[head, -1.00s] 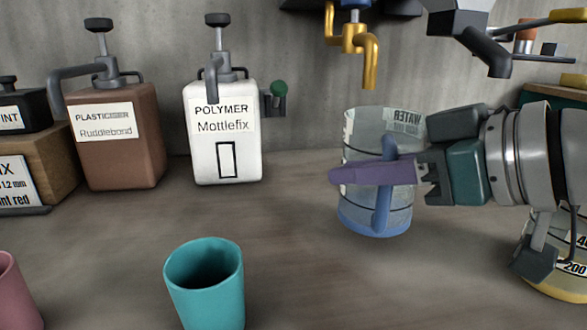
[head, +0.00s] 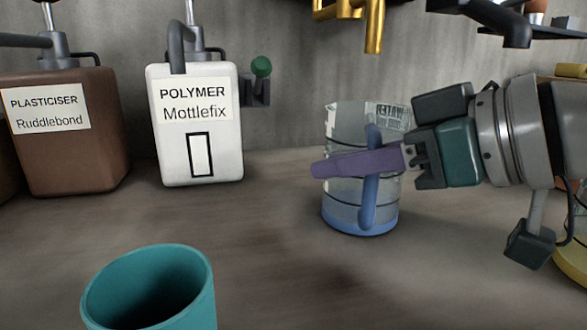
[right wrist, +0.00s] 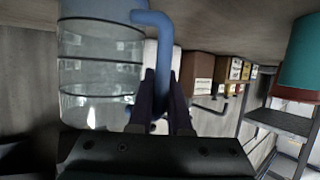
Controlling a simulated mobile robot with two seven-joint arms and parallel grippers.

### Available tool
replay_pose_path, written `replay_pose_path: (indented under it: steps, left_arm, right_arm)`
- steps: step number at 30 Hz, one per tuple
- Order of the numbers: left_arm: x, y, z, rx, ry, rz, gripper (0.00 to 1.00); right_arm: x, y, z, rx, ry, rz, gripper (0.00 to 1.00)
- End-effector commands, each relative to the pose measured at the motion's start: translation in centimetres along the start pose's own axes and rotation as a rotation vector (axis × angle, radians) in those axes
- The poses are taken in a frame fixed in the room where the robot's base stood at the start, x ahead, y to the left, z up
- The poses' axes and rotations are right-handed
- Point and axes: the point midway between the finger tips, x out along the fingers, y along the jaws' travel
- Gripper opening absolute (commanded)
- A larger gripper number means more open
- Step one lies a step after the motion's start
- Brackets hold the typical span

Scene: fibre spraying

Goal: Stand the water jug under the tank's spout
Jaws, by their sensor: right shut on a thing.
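The water jug (head: 342,208) is clear with a blue base, a blue handle and a WATER label. It stands upright at or just above the counter; I cannot tell if its base touches. The golden spout (head: 374,32) hangs above and behind it, cut off by the top edge, and the tank is out of view. My right gripper (head: 335,168) comes from the right, its purple fingers shut on the jug's handle. In the right wrist view the jug (right wrist: 100,75) is beside the fingers, with its handle (right wrist: 163,55) between them. My left gripper is not in view.
A white polymer container (head: 222,140) and a brown plasticiser container (head: 75,155) stand to the left along the wall. A teal cup (head: 180,300) stands at the front left. A yellow-based vessel (head: 572,262) is at the right edge. The counter (head: 290,265) in front of the jug is clear.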

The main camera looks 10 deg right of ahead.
Motion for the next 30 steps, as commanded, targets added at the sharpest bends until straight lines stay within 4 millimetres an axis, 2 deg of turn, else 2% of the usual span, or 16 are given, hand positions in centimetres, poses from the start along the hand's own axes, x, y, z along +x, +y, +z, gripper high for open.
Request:
replay_pose_path:
  steps: [4,5,13,23,26,30]
  left_arm:
    - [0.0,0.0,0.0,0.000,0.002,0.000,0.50]
    - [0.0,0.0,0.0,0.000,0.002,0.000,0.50]
    - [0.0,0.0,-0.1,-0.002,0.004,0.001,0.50]
    - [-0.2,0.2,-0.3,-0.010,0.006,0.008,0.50]
    - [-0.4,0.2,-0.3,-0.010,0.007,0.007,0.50]
    - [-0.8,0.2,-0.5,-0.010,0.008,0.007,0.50]
  right_arm:
    - [0.1,0.0,0.3,0.000,0.000,0.000,0.00]
    - [0.1,0.0,0.4,0.000,-0.001,0.000,0.17]
    - [0.1,0.0,0.3,0.000,-0.001,0.000,0.46]
    - [-0.2,0.1,-0.1,-0.001,-0.001,0.001,0.46]
    - [-1.6,0.2,0.1,-0.003,-0.004,0.004,0.46]
    - [-4.5,0.1,0.2,-0.002,-0.009,0.004,0.46]
